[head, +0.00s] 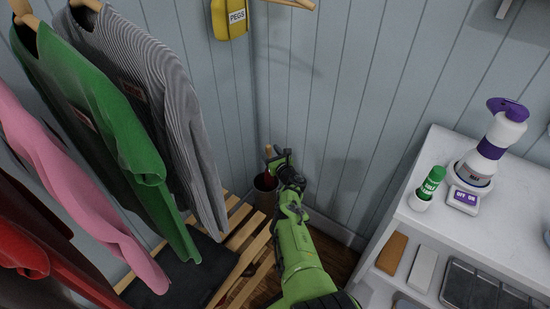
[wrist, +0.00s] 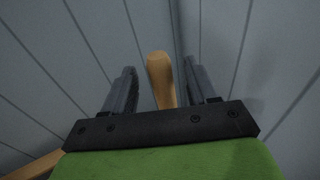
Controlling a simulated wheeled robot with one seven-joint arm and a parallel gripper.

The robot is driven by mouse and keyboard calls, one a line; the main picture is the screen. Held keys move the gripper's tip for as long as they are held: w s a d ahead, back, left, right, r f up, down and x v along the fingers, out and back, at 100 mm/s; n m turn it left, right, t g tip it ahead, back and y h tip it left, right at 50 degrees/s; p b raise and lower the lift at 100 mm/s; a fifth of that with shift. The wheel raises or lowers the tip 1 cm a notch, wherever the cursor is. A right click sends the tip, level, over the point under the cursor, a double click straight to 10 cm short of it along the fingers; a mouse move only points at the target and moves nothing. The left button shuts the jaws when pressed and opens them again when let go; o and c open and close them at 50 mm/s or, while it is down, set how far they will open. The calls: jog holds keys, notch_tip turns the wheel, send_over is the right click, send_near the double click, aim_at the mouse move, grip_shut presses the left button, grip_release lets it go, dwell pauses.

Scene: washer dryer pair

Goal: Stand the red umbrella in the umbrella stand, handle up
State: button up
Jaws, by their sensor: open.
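The umbrella stand (head: 262,200) is a brown bucket-like container in the far corner by the wall. A light wooden handle (head: 268,151) sticks up above it, with a small dark red part of the umbrella (head: 268,176) showing at the stand's mouth. The rest of the umbrella is hidden by the stand and my arm. My gripper (head: 279,158) is at the handle, right beside it in the head view. In the wrist view, the rounded wooden handle end (wrist: 161,72) shows between the two fingers, with gaps on both sides. The fingers are open.
A slatted wooden bench (head: 240,235) with a dark mat (head: 190,265) lies left of my arm, below hanging shirts (head: 100,110). A white shelf unit (head: 420,225) holding a spray bottle (head: 490,150) stands at the right. A yellow pegs bag (head: 230,20) hangs above.

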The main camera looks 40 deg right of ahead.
jog(key=s+a+r+p, duration=0.1)
jog(key=s+a+p, duration=0.1)
jog(key=s+p, duration=0.6)
jog(key=s, duration=0.7)
jog(key=shift+s, duration=0.15)
jog(key=shift+a, duration=0.1)
